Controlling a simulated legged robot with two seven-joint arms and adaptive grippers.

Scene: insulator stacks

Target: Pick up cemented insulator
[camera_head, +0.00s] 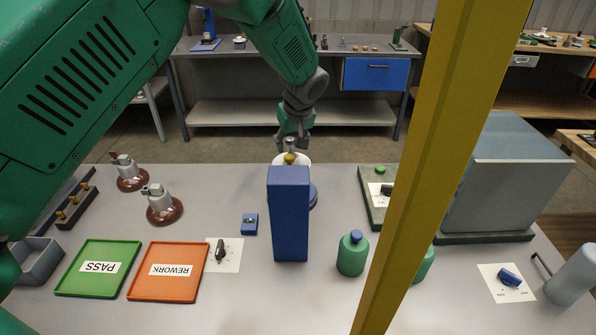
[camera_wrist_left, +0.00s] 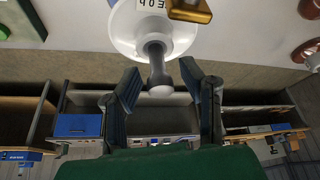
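A white insulator (camera_head: 277,158) with a grey metal pin stands on the table behind a tall blue block (camera_head: 289,215), which hides much of it. In the left wrist view the white insulator (camera_wrist_left: 124,32) shows as a disc with a printed label, its pin (camera_wrist_left: 157,66) pointing toward my gripper. My left gripper (camera_wrist_left: 161,88) is open, with one finger on each side of the pin's end and visible gaps to both. In the head view this gripper (camera_head: 292,143) is just above the insulator. Two brown insulators with grey caps (camera_head: 163,208) (camera_head: 130,178) stand at the left. My right gripper is not in view.
A green PASS tray (camera_head: 78,286) and an orange REWORK tray (camera_head: 150,291) lie at the front left. Green bottles (camera_head: 352,258) stand right of the block. A yellow bar (camera_head: 440,150) hides part of the table. A large grey box (camera_head: 505,185) stands at the right.

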